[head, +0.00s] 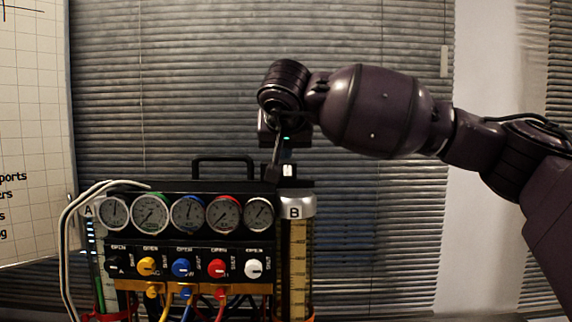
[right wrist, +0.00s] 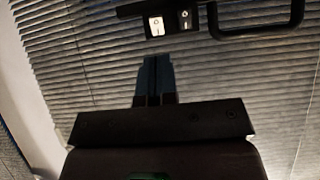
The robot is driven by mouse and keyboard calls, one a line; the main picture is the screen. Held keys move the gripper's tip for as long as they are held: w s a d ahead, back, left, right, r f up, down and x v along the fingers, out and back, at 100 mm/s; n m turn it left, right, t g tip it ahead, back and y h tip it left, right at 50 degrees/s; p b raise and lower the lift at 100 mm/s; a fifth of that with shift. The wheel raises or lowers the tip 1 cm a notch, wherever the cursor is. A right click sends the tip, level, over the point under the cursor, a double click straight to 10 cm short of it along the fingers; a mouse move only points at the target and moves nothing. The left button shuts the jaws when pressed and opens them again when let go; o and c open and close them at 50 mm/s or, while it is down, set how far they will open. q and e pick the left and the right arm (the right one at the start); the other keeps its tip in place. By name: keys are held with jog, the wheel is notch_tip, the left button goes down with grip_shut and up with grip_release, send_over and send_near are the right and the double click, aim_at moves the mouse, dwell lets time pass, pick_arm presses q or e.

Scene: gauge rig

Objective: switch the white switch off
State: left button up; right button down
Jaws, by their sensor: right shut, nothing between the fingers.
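The white switch (head: 288,170) sits in a small black housing on top of the gauge rig, near cylinder B. In the right wrist view the white switch (right wrist: 157,25) is bright, with small dark marks; I cannot tell which way it is rocked. My right gripper (head: 274,174) points down at the rig's top, just left of the white switch in the head view. Its fingers (right wrist: 156,62) are shut and empty, and in the right wrist view they point toward the white switch with a visible gap. My left gripper is out of view.
A black switch (right wrist: 185,19) sits right beside the white one in the right wrist view. A black handle (head: 224,160) rises from the rig's top. Several gauges and coloured knobs fill the front panel (head: 190,236). Glass cylinder B (head: 296,260) stands at its right.

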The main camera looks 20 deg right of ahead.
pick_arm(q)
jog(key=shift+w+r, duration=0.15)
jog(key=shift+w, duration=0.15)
pick_arm(e)
jog(key=v, duration=0.4)
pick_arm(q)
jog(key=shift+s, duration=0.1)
